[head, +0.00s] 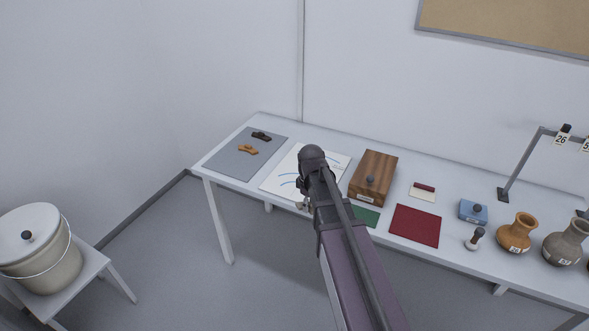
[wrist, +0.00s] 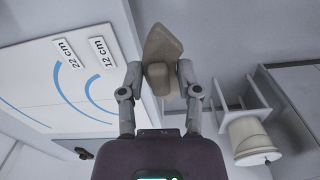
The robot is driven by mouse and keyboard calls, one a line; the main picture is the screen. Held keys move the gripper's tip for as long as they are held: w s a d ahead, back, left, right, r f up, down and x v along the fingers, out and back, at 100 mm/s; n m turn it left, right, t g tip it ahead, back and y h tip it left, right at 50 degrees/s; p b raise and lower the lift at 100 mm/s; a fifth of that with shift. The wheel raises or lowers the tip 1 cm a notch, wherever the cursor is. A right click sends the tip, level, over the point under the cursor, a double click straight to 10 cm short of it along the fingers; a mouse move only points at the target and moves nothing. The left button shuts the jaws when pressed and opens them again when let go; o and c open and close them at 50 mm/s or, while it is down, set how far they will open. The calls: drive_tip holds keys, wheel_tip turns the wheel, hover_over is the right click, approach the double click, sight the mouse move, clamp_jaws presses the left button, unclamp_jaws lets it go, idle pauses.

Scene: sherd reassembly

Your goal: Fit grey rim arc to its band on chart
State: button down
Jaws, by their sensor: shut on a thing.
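The grey rim arc (wrist: 163,45) is a grey-brown sherd with a block-like part on it. In the wrist view it sits between the fingertips of my gripper (wrist: 159,75), which is shut on it. The white chart (head: 335,160) lies on the table and carries blue arcs. In the wrist view the chart (wrist: 35,75) is left of the sherd, with bands labelled 22 cm and 12 cm. The sherd is apart from the bands there. In the head view my gripper (head: 303,203) is at the chart's front edge, mostly hidden by my arm, and the sherd cannot be made out.
A grey mat (head: 232,163) left of the chart holds an orange sherd (head: 248,149) and a dark sherd (head: 262,136). A wooden box (head: 378,172) stands close right of the chart. A lidded bucket (head: 45,265) stands on a stool at far left.

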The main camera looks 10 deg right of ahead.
drive_tip(key=shift+a, duration=0.15)
drive_tip(key=shift+w, duration=0.25)
drive_tip(key=w, duration=1.6)
drive_tip(key=shift+d+r, duration=0.1)
drive_tip(key=shift+d, duration=0.15)
drive_tip(key=shift+f+b, duration=2.25)
drive_tip(key=shift+f, duration=0.1)
drive_tip(key=shift+f, duration=0.1)
drive_tip(key=shift+c, duration=1.1)
unclamp_jaws()
